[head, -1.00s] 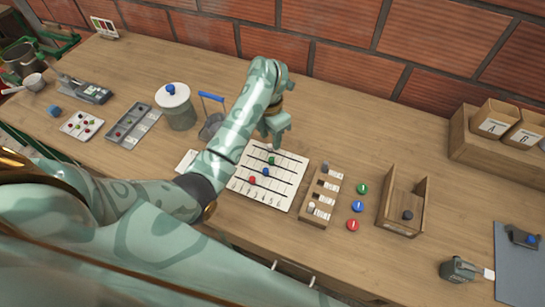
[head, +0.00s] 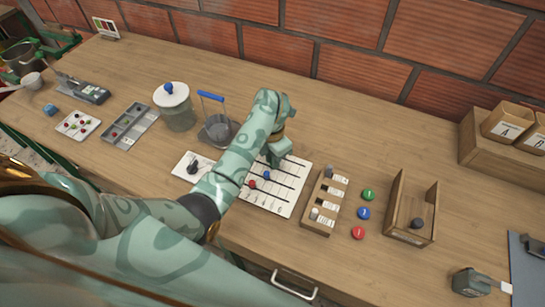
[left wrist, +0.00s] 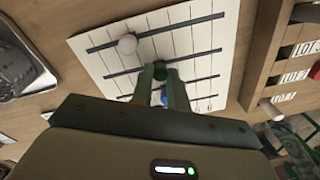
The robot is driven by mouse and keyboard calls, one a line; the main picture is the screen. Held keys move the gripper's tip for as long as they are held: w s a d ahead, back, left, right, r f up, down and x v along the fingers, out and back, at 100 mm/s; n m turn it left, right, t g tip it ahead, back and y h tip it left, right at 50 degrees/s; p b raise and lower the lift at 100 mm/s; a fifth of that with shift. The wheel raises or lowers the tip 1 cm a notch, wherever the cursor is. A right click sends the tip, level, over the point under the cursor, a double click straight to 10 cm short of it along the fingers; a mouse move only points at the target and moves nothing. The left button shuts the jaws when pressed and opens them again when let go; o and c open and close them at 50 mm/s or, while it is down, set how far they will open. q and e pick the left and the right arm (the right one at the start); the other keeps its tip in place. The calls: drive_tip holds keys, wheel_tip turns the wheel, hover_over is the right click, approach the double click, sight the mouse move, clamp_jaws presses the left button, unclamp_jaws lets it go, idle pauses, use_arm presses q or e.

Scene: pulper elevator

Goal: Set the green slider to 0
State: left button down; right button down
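The white slider board (head: 287,196) lies on the table with dark slots and numbers along its front edge. My left gripper (head: 275,161) is low over its far part. In the left wrist view the green slider (left wrist: 154,72) sits at the tips of my two fingers (left wrist: 160,76), which stand apart. I cannot tell whether they touch it. In the head view the gripper hides the green slider. The white slider knob (left wrist: 127,44) is beside it; the blue (head: 266,175) and red (head: 252,184) sliders are nearer the front. My right gripper is not in view.
A wooden switch block (head: 324,202) stands right of the board, then green, blue and red buttons (head: 363,213) and an open wooden box (head: 411,215). A lidded jar (head: 175,107) and a blue-handled item (head: 214,120) stand at the back left. A card with a dark knob (head: 192,166) is left.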

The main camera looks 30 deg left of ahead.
use_arm(q)
drive_tip(key=a+p, duration=0.1)
drive_tip(key=a, duration=0.6)
drive_tip(key=shift+s+p, duration=0.15)
drive_tip(key=shift+p, duration=0.15)
drive_tip(key=shift+a, duration=0.3)
drive_tip(key=c, duration=1.3)
unclamp_jaws()
drive_tip(key=shift+a, duration=0.1)
drive_tip(key=shift+c, duration=0.2)
drive_tip(key=shift+r, duration=0.1)
wheel_tip(320, 180, up, 16)
drive_tip(key=p, duration=0.7)
drive_tip(key=shift+a, duration=0.3)
